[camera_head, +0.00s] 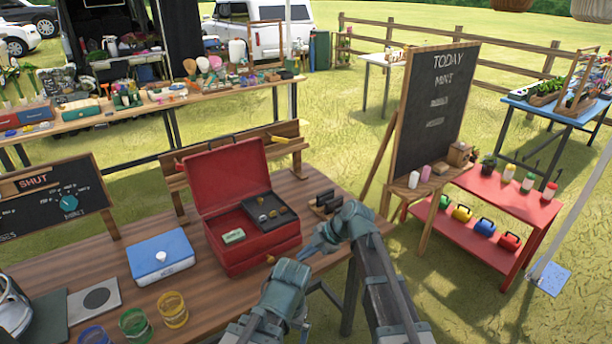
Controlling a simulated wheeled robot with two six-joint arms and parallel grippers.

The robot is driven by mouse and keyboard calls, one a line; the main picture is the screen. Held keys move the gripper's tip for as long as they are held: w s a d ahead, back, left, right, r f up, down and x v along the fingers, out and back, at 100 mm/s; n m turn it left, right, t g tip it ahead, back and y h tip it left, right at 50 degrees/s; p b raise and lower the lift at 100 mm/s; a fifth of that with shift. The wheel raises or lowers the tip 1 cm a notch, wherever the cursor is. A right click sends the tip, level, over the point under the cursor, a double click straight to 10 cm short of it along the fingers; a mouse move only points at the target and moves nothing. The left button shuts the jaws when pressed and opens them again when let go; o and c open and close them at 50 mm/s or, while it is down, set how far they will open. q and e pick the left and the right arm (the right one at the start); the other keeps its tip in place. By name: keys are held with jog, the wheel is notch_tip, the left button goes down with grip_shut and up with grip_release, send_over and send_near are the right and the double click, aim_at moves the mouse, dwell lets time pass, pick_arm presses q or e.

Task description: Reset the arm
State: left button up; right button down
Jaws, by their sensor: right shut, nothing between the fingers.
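My right gripper (309,247) hangs at the right end of the wooden table, just in front of the right side of an open red cash box (262,243). Its fingers are shut with nothing between them, and they point left and down. The red box has its lid up and a black tray with a few small pieces inside.
The table (205,293) also carries a blue-topped scale (160,255), colored glass jars (135,325) and small dark blocks (325,203). A chalkboard easel (430,120) and red shelf (485,212) stand to the right. Grass is open between.

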jog(key=s+d+f+m+g+h, duration=0.15)
jog(key=s+d+m+h, duration=0.25)
jog(key=s+d+m, duration=0.65)
jog(key=s+d+f+m+t+h, duration=0.1)
jog(key=s+d+f+m+h, duration=0.2)
jog(key=s+d+m, duration=0.75)
jog(key=s+a+g+h, duration=0.1)
jog(key=a, duration=1.2)
jog(key=shift+s+a+r+n+h+p, duration=0.15)
jog(key=shift+s+r+n+h+p, duration=0.1)
jog(key=shift+r+n+h+p, duration=0.1)
jog(key=shift+g, duration=0.25)
